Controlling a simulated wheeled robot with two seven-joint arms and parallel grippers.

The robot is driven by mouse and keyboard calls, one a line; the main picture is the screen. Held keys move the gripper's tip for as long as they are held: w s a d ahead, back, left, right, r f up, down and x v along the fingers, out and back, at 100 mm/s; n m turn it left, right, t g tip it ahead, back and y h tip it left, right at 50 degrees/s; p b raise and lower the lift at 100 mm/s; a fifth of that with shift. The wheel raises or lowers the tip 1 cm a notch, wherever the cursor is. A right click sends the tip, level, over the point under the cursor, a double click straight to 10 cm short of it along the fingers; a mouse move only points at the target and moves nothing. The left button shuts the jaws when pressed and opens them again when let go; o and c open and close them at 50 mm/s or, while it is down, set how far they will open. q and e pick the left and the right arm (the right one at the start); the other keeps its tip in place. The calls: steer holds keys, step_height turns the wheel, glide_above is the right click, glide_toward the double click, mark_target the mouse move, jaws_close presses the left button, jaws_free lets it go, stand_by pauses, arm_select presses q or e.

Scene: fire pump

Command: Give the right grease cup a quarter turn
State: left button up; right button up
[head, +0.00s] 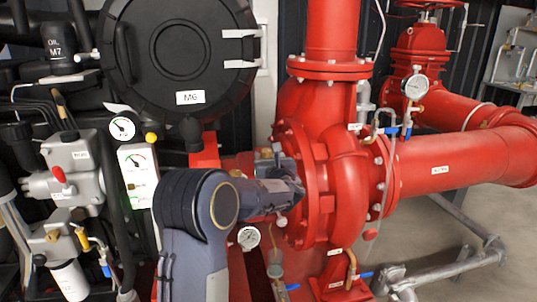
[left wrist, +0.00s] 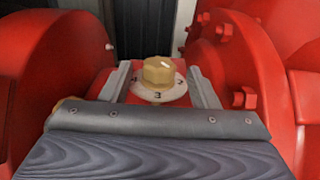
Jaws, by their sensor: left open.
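In the left wrist view a brass hexagonal cap (left wrist: 158,70), which looks like the grease cup, sits on a white numbered dial (left wrist: 158,92) with a 3 facing me. The dial is on a red housing. My left gripper (left wrist: 160,84) is open, with one finger to each side of the cap and visible gaps between. In the head view my left gripper (head: 292,188) is beside the red pump casing (head: 345,180). Small brass parts (head: 277,148) show just above it; I cannot tell which is the right cup. My right gripper is not in view.
Red rounded castings flank the housing closely, with bolts (left wrist: 244,98) on the right one. In the head view a pressure gauge (head: 249,238) hangs below my gripper. A large red pipe (head: 460,165) runs right, and an engine panel with gauges (head: 122,128) stands left.

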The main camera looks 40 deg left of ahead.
mark_target(264, 154)
arm_select(q)
steer(key=shift+x, duration=1.75)
steer(key=shift+s, duration=0.1)
steer(key=shift+c, duration=0.2)
steer(key=c, duration=0.9)
steer(key=shift+f+b, duration=0.2)
steer(key=shift+b, duration=0.35)
steer(key=m+t+h+b, duration=0.2)
steer(key=m+h+b, duration=0.1)
steer(key=b, duration=0.5)
steer(key=m+t+h+b, duration=0.3)
steer(key=h+b, duration=0.2)
steer(key=b, duration=0.4)
steer(key=shift+a+f, duration=0.1)
steer(key=shift+f, duration=0.05)
steer(key=shift+r+m+t+h+b, duration=0.3)
steer(key=shift+m+t+h+b, duration=0.3)
steer(key=shift+h+b, duration=0.4)
